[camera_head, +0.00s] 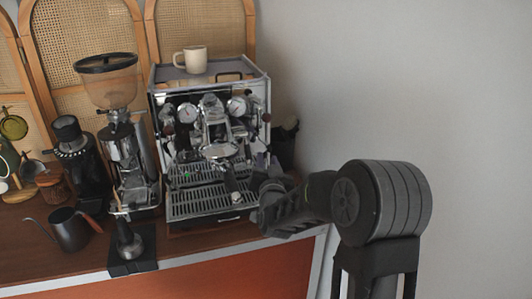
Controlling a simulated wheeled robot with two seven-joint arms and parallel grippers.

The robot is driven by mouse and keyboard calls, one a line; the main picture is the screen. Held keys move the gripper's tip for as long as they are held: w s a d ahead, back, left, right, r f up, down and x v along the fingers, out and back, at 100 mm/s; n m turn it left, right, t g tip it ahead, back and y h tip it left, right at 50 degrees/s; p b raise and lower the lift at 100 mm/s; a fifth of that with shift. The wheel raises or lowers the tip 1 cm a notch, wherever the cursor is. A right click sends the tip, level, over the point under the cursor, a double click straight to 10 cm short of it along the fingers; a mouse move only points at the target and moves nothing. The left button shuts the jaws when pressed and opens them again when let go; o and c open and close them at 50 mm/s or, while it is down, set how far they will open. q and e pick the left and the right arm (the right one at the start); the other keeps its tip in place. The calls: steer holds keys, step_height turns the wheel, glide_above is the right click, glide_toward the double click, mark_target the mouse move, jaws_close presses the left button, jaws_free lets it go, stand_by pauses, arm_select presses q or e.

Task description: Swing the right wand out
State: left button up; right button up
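The chrome espresso machine (212,88) stands on the wooden counter, with two round gauges on its front and a portafilter in the group head. The right wand is hard to make out; a dark knob (266,117) sits at the machine's upper right front, and the area below it is small and partly covered by my gripper. My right gripper (266,200) is at the machine's lower right front corner, beside the drip tray (205,201). Its fingers are dark and seen edge-on, so their opening and any contact are unclear. My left gripper is out of view.
A grinder (125,150) with a hopper stands left of the machine. A tamper (128,238) stands on a black mat, and a gooseneck kettle (70,229) is at the left. A mug (194,59) sits on top of the machine. A plain wall (400,80) is at the right.

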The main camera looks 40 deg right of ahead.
mark_target(266, 156)
steer(key=shift+p+x, duration=0.4)
steer(key=shift+x, duration=1.6)
jaws_close()
